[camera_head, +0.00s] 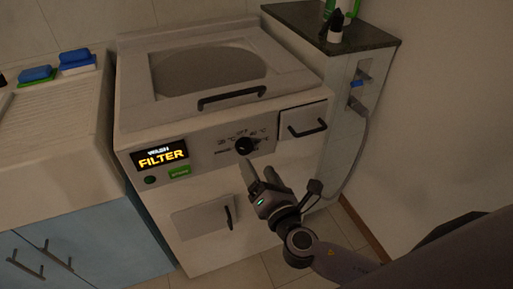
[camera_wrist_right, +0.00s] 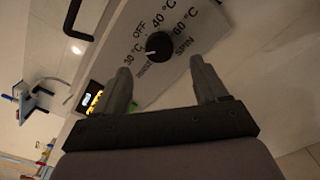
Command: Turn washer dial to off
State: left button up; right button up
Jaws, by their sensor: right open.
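My right gripper (camera_head: 259,170) is open and empty, just below the dial. In the wrist view its fingers (camera_wrist_right: 160,68) are spread on either side, apart from the dial. My left gripper is not seen.
A green button (camera_head: 180,172) lies left of the dial. A drawer with a black handle (camera_head: 304,117) is to its right. A dark-topped cabinet (camera_head: 335,40) with a hose stands at right, a sink counter (camera_head: 45,125) at left. The floor in front is clear.

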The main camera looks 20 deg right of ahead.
aim_at(247, 149)
jog(key=shift+w+a, duration=0.15)
jog(key=shift+w, duration=3.45)
jog(key=c, duration=1.1)
